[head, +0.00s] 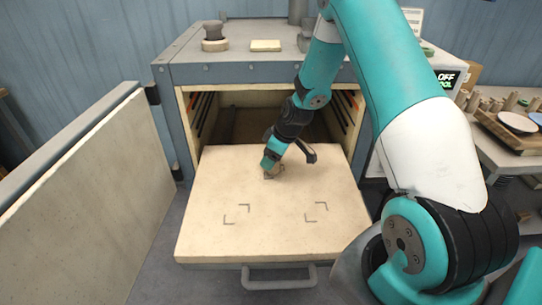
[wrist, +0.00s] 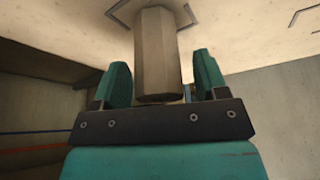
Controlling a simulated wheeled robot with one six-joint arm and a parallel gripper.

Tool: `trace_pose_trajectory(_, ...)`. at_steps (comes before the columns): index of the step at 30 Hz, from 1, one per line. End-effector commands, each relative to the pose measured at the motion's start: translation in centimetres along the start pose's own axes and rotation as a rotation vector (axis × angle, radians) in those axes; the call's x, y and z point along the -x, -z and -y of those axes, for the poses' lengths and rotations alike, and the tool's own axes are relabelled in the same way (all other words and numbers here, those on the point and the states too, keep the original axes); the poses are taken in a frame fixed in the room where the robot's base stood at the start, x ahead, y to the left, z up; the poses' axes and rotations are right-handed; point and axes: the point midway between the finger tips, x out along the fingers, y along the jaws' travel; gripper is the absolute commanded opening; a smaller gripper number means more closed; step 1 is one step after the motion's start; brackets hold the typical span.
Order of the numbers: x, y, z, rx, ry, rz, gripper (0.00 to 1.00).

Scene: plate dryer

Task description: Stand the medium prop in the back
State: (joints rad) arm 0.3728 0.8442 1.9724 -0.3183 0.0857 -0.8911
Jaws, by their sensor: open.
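A beige, many-sided prop (wrist: 157,60) stands at the back mark of the pulled-out kiln shelf (head: 200,220). Dark corner marks show around its far end in the wrist view. My gripper (head: 271,165) is low over the back of the shelf. In the wrist view its two teal fingers (wrist: 163,82) stand apart, one on each side of the prop, with a visible gap at each side. In the head view the prop is mostly hidden behind my gripper. I cannot tell its size against the others.
The front left mark (head: 237,214) and front right mark (head: 316,211) are bare. The open kiln door (head: 75,200) stands at left. Several spare props (head: 488,102) and a wooden tray with plates (head: 518,122) are on the right-hand table. The kiln's opening (head: 240,120) is behind the shelf.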

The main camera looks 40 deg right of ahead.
Motion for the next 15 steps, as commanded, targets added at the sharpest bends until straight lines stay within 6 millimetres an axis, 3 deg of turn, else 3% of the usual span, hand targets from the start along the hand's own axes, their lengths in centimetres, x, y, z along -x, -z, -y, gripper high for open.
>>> trace_pose_trajectory(7, 1.7, 0.1, -0.1, -0.001, -0.003, -0.002, 0.67)
trace_pose_trajectory(15, 7.6, 0.1, -0.1, 0.0, -0.005, -0.003, 0.67)
